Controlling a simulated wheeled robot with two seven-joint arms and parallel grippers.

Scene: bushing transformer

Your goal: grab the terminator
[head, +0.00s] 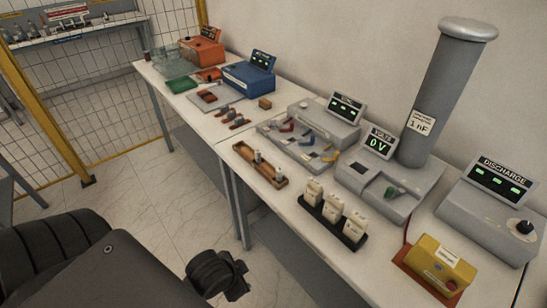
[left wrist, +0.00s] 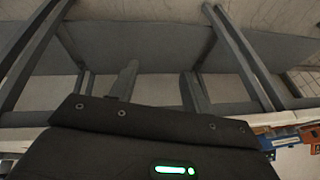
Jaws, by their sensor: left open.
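No part carries a readable label that marks it as the terminator. Several pale cream pieces (head: 332,208) stand upright in a black holder on the near table. A brown wooden tray (head: 258,166) left of them holds several upright pieces with metallic tops. My left gripper (left wrist: 160,88) is open in its wrist view, its dark body across the bottom and nothing seen between its fingers. My dark arm is low at the left in the head view, off the table and apart from these parts. My right gripper is not in view.
The near table (head: 262,207) carries a grey volts unit (head: 385,185), a tall grey cylinder (head: 447,95), a discharge box (head: 490,210) and a yellow box (head: 439,262). A blue box (head: 248,78) and orange box (head: 203,50) stand farther back. The floor (head: 125,215) in front is clear.

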